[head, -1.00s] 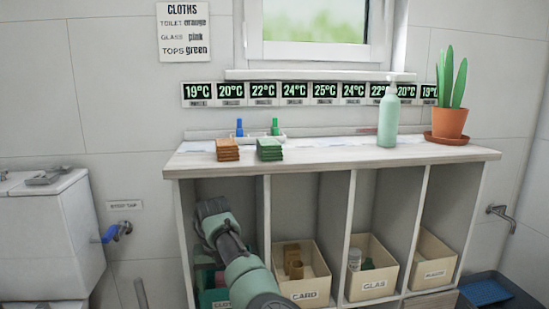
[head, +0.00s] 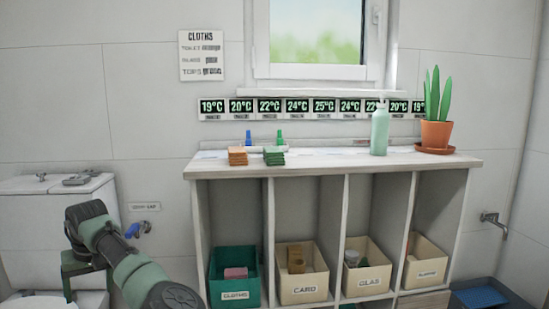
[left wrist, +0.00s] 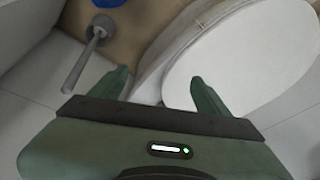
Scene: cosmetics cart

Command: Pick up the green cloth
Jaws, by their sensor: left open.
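A small stack of folded green cloths (head: 274,156) lies on top of the white wooden shelf unit (head: 330,165), in front of a green-topped item. A stack of orange cloths (head: 237,156) lies just left of it. My left gripper (head: 70,287) is low at the left, beside the shelf unit and over the toilet, well away from the cloths. In the left wrist view my left gripper (left wrist: 158,88) is open, its two green fingers apart with nothing between them. My right gripper is out of view.
A teal bin labelled cloths (head: 235,287) holds something pink. Bins for card (head: 303,289) and glass (head: 367,283) stand in other compartments. A pump bottle (head: 379,132) and potted plant (head: 436,135) stand at the right on top. The toilet lid (left wrist: 240,60) lies below the gripper.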

